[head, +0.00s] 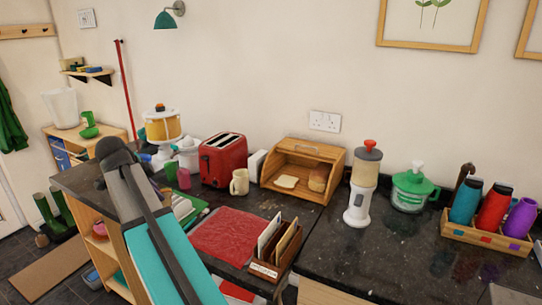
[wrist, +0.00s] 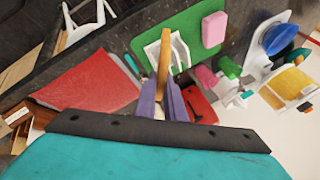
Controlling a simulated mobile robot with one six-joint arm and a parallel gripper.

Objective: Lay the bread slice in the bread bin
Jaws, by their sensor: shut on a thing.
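The wooden bread bin (head: 330,154) stands open against the wall in the head view. My arm hides the gripper and the held slice in the head view. The bin is not identifiable in the wrist view.
The red toaster (head: 224,160) and a cream mug (head: 239,182) stand left of the bin. A letter rack (head: 274,250) and a red mat (head: 225,236) lie in front. A white dispenser (head: 358,205) stands to the bin's right. Dark counter before the bin is clear.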

